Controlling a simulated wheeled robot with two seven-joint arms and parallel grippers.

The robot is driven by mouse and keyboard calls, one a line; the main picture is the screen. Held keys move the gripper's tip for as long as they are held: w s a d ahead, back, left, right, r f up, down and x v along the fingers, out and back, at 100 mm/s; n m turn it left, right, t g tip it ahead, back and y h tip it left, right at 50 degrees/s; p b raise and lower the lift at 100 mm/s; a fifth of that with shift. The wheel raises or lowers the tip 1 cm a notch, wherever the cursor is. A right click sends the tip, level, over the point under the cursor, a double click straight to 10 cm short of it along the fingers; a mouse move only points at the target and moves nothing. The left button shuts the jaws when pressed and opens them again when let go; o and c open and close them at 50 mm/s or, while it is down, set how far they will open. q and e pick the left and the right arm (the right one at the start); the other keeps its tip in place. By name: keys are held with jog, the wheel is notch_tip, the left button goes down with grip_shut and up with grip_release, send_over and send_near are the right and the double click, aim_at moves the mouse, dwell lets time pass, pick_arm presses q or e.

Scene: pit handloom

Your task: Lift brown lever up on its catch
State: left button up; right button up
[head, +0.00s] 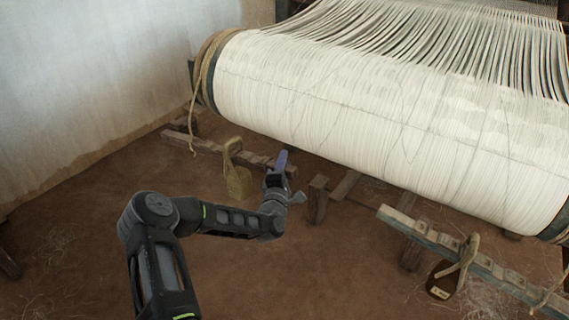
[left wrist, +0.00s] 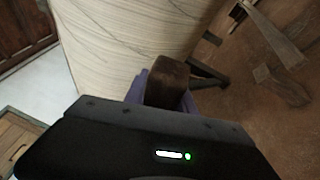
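The brown lever (head: 203,145) is a notched wooden bar low on the left, below the left end of the white warp roll. Its right end is at my left gripper (head: 281,162), whose purple fingers show there. In the left wrist view the dark brown end of the lever (left wrist: 170,78) sits between the purple fingers of my left gripper (left wrist: 166,92). The fingers lie close against both its sides and look shut on it. The catch cannot be made out clearly. My right gripper is not in view.
A brass-coloured weight (head: 239,184) hangs by a strap from the lever, left of my gripper. A grey-green notched bar (head: 425,236) with a dark weight (head: 443,282) is at the right. The large warp roll (head: 390,125) is above. Wooden posts (head: 317,199) stand right of my gripper.

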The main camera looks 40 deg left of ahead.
pick_arm(q)
grip_shut()
dwell(0.9)
